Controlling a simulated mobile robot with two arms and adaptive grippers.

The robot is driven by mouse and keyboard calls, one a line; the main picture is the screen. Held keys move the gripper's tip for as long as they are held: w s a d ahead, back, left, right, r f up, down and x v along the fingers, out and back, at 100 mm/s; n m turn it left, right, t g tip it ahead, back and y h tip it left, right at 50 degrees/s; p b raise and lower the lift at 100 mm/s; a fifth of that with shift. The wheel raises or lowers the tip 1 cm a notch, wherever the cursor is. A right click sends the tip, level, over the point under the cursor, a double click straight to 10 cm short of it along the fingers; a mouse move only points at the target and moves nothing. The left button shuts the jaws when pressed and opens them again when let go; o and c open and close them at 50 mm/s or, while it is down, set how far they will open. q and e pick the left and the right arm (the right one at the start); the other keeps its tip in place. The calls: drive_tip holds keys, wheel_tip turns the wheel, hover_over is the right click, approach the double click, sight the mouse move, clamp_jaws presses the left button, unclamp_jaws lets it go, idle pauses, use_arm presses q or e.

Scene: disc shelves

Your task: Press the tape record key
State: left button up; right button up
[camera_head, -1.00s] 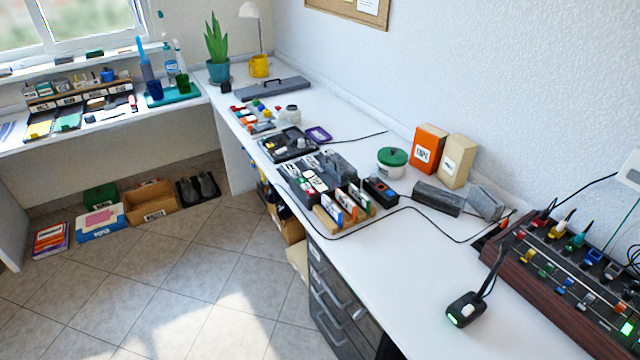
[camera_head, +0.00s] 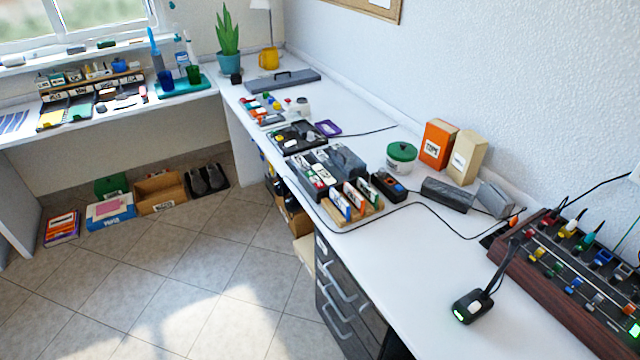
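No gripper shows in the head view. A dark flat device with a knob-like light part (camera_head: 298,137) lies on the long white desk. In front of it is a dark unit with several white and coloured labelled pieces (camera_head: 318,172). I cannot tell which of these is the tape recorder, and no record key can be read at this size.
The long white desk (camera_head: 440,265) has clear room at its front. A black device with a green light (camera_head: 470,307) and a wood-sided panel of coloured knobs (camera_head: 570,275) stand at the right. Black cables cross the desk.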

use_arm(q)
clamp_jaws()
drive_tip(key=shift+w+a, duration=0.1)
idle(1.3)
